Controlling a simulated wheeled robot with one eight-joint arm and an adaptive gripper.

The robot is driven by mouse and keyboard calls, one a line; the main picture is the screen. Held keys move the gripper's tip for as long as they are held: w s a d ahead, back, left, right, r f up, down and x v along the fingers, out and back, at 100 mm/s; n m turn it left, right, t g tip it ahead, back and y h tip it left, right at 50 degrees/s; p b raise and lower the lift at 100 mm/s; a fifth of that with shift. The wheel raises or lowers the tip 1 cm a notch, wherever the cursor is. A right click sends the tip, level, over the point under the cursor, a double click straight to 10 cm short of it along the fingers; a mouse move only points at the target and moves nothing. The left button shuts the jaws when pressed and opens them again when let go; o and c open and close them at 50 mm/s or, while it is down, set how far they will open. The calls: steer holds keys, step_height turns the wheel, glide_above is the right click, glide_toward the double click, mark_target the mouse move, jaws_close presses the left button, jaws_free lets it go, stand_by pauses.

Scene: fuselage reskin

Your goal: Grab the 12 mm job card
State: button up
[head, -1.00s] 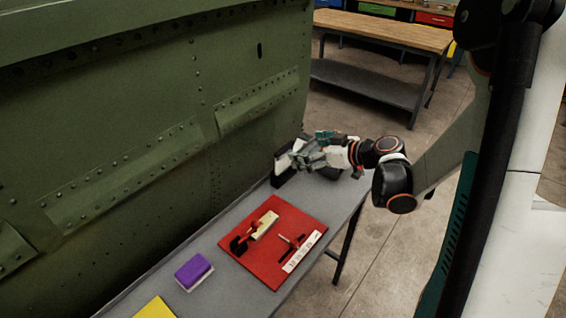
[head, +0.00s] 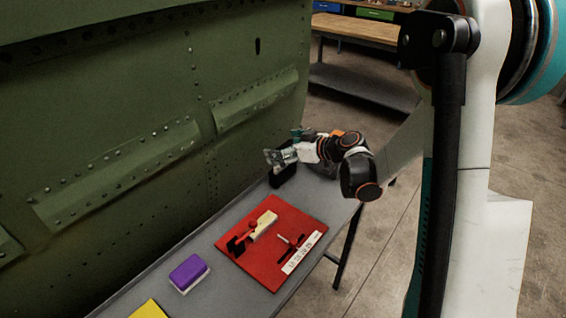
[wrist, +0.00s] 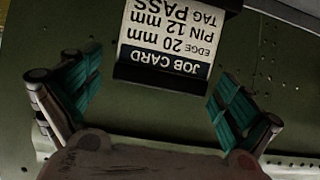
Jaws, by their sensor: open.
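The job card (wrist: 165,38) is white with a dark band. It appears upside down in the wrist view and reads "EDGE 20 mm, PIN 12 mm, TAG PASS". It sits in a black holder (wrist: 160,76), which also shows at the far end of the grey bench in the head view (head: 283,178). My gripper (wrist: 153,96) is open, its teal fingers apart on either side of the card's lower end, with no contact visible. In the head view my gripper (head: 282,156) is over the holder and hides most of the card.
The green riveted fuselage panel (head: 130,120) rises close along the bench's left side. A red board (head: 283,222) with tools, a purple block (head: 188,273) and a yellow item (head: 152,309) lie nearer on the grey bench (head: 225,288). A wooden-topped bench (head: 360,30) stands behind.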

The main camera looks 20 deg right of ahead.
steer(key=c, duration=1.2)
steer(key=shift+o, duration=0.2)
